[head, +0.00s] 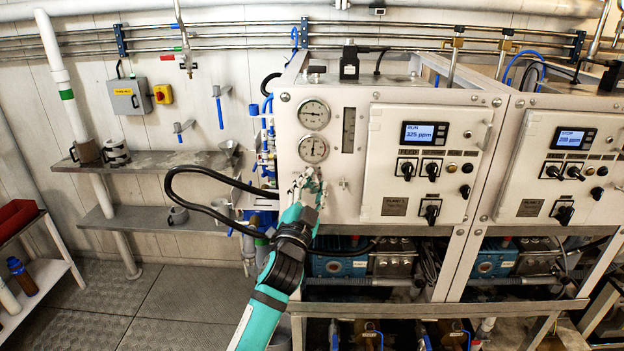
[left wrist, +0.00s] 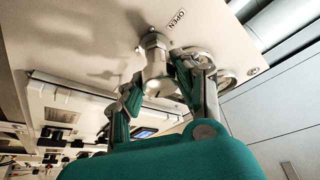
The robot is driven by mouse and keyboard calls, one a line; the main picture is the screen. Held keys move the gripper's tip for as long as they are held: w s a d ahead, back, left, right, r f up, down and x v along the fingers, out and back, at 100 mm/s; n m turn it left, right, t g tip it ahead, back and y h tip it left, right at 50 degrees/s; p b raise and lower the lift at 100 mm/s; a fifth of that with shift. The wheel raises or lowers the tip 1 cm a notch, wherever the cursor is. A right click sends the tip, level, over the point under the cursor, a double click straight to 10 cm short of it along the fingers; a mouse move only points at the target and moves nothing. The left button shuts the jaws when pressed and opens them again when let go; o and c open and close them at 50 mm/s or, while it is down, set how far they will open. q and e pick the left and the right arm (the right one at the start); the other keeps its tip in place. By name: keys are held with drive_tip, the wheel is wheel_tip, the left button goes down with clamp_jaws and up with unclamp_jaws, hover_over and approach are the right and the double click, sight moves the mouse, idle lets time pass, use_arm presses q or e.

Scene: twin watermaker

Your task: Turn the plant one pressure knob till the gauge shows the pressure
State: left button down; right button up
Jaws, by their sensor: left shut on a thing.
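The plant one panel (head: 340,180) is a white cabinet front with two round dial gauges, an upper gauge (head: 313,114) and a lower gauge (head: 313,150). The needles are too small to read surely. My left gripper (head: 307,186) is at the panel just below the lower gauge and covers the knob in the head view. In the left wrist view, the pale metal pressure knob (left wrist: 155,48) stands out from the panel between my left fingers (left wrist: 156,80), which are shut on it. An "OPEN" label (left wrist: 177,18) is beside it. My right gripper is not in view.
A control box (head: 425,165) with a "RUN 325 ppm" display and black switches is right of the gauges. A second cabinet (head: 560,170) shows "STOP". A black hose (head: 190,172) loops left of my gripper. Shelves with mugs (head: 116,152) stand further left.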

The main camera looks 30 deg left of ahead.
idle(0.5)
use_arm(q)
drive_tip(key=c, duration=0.9)
unclamp_jaws()
drive_tip(key=shift+s+d+f, duration=0.1)
drive_tip(key=shift+s+f, duration=0.05)
drive_tip(key=shift+s, duration=0.05)
drive_tip(key=v, duration=1.1)
drive_tip(key=shift+s, duration=0.3)
